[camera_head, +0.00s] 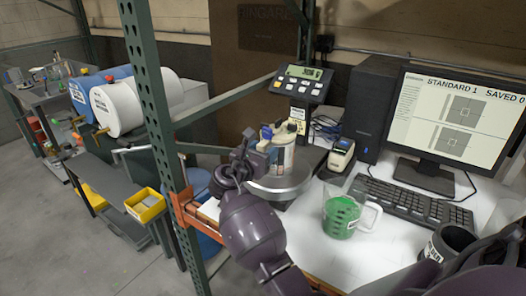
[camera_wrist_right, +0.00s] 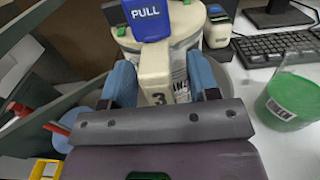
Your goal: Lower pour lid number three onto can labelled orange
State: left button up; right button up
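The pour lid with a 3 (camera_wrist_right: 156,98) is beige, with a blue PULL tab (camera_wrist_right: 146,18). It appears to sit on a white labelled can (camera_wrist_right: 180,75). In the head view the can (camera_head: 283,158) stands on the round scale plate, with the lid (camera_head: 285,132) at its top. The can's colour name is not readable. My right gripper (camera_wrist_right: 160,75) has its blue fingers on either side of the lid's beige front part, with a visible gap at the right finger. My left gripper is not in view.
The scale plate (camera_head: 270,190) sits below a display (camera_head: 304,73). A beaker of green liquid (camera_head: 342,215) stands to the right, before the keyboard (camera_head: 405,200) and monitor (camera_head: 455,115). A green rack post (camera_head: 150,110) stands close on the left.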

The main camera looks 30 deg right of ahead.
jog(key=b+v, duration=0.1)
jog(key=v, duration=0.9)
jog(key=shift+s+a, duration=0.2)
jog(key=shift+a, duration=0.15)
jog(key=shift+f, duration=0.1)
jog(key=w+a+f+m+t+y, duration=0.1)
jog(key=w+a+m+t+y, duration=0.45)
jog(key=m+t+y, duration=0.2)
notch_tip(320, 180, down, 7)
jog(key=s+m+t+y, duration=0.1)
jog(key=s+m+y, duration=0.2)
jog(key=m+y, duration=0.35)
jog(key=s+d+f+m+g+y, duration=0.1)
jog(key=s+d+f+m+g, duration=0.1)
jog(key=s+f, duration=0.8)
jog(key=s+d+f+m+g+y, duration=0.1)
jog(key=s+d+f+m, duration=0.2)
jog(key=s+f, duration=0.8)
jog(key=s+m, duration=0.2)
jog(key=s, duration=0.5)
jog(key=shift+m+g+b, duration=0.3)
jog(key=shift+g+b, duration=0.05)
jog(key=shift+b, duration=0.05)
